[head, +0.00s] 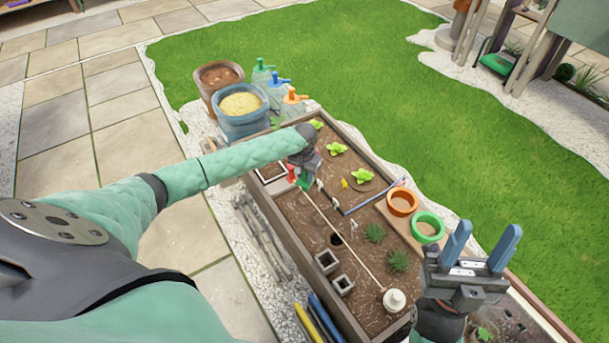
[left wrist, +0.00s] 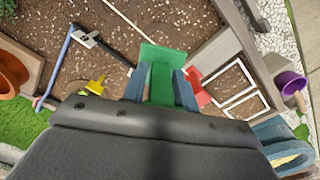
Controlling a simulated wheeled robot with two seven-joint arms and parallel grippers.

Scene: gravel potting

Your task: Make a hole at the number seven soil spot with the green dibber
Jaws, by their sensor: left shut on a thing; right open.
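My left gripper (head: 304,172) is over the far left part of the soil bed (head: 297,222). In the left wrist view its two blue fingers (left wrist: 160,90) are shut on a green thing, which I take to be the green dibber (left wrist: 162,65); its wide flat end faces the camera. The dibber also shows below the gripper in the head view (head: 305,183). Its lower end is hidden. A red piece (left wrist: 197,86) is close beside the right finger. I cannot make out a number seven on the soil. My right gripper (head: 480,246) is open and empty at the right.
A white string ends at a white spool (head: 394,299). A blue-handled tool (head: 376,200) lies across the bed. Seedlings (head: 363,175), square pots (head: 327,262), an orange pot (head: 403,202) and a green pot (head: 428,228) are around. Buckets (head: 242,108) stand behind. Soil left of the string is mostly bare.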

